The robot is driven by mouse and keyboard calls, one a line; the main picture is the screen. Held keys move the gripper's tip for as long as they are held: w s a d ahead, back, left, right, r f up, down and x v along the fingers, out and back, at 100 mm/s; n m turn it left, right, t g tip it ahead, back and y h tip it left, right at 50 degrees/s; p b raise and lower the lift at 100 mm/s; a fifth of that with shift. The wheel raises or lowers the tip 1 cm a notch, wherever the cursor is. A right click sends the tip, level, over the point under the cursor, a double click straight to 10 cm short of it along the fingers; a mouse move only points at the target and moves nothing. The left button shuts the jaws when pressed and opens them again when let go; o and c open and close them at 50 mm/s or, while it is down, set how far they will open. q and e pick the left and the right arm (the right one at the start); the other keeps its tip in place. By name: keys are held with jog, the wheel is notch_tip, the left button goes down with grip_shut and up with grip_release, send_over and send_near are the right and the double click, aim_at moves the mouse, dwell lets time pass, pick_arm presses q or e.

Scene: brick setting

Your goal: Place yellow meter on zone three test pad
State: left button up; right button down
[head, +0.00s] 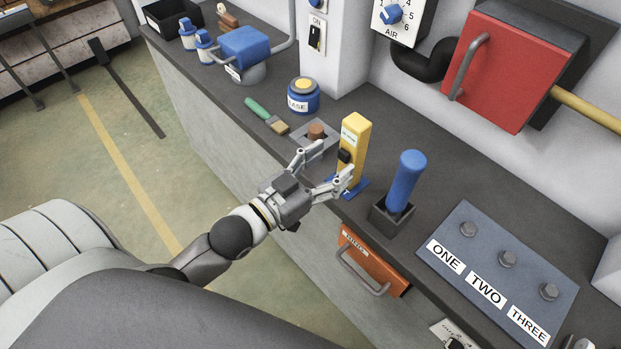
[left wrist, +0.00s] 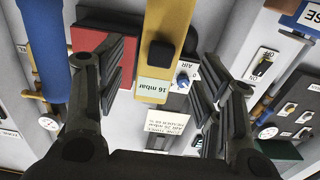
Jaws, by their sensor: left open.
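The yellow meter (head: 353,145) stands upright on a small blue base (head: 347,188) on the dark counter. It has a black knob and a pale label. My left gripper (head: 336,164) is open, with its fingertips close to the meter's near side. In the left wrist view the meter (left wrist: 164,30) shows upside down between the open fingers, its label reading 16 mbar; whether they touch it I cannot tell. The grey test board (head: 468,225) lies to the right, with round studs above labels ONE, TWO and THREE. The zone three pad (head: 549,291) is bare. My right gripper is not seen.
A blue-handled tool (head: 406,178) stands in a dark holder between meter and board. A square plate with a brown knob (head: 317,131), a green brush (head: 262,112) and a blue grease tin (head: 303,96) lie to the left. An orange drawer (head: 372,265) is on the counter front.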

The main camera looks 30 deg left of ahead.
pick_arm(q)
jog(key=shift+b+v, duration=0.35)
jog(key=shift+v, duration=2.1)
jog(key=s+a+f+n+g+y, duration=0.1)
jog(key=s+a+f+g+y, duration=0.15)
jog(key=f, duration=1.05)
jog(key=s+a+f+g+y, duration=0.1)
jog(key=a+f+g, duration=0.15)
jog(key=f, duration=1.05)
jog(key=s+a+f+n+g+y, duration=0.1)
jog(key=s+a+f+g+y, duration=0.15)
jog(key=f, duration=0.95)
jog(key=s+d+f+g, duration=0.1)
jog(key=s+f+g, duration=0.3)
jog(key=s+f, duration=0.6)
jog(key=s+d+f+g, duration=0.2)
jog(key=s+f+g, duration=0.2)
jog(key=s+f, duration=0.7)
jog(key=s, duration=0.5)
